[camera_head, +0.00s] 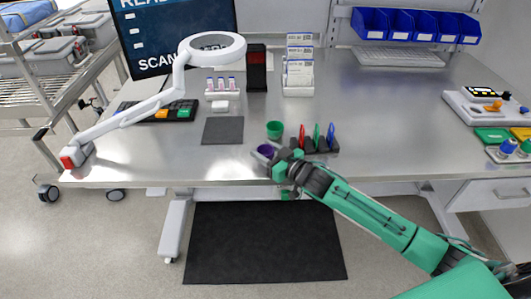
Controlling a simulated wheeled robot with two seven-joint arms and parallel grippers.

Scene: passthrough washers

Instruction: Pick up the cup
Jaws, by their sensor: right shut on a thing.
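A small purple cup (266,149) is at the front edge of the metal table, at the end of my right arm. My right gripper (272,156) is shut on it; the gripper hides part of the cup, and I cannot tell whether the cup touches the table. A green cup (275,130) stands just behind it on the table. My left gripper is not in view.
A rack with green, red and blue upright pieces (316,141) stands close right of my gripper. A dark square mat (222,131) lies to the left. A white magnifier lamp (172,88) reaches over the table's left side. The table's right middle (400,120) is clear.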

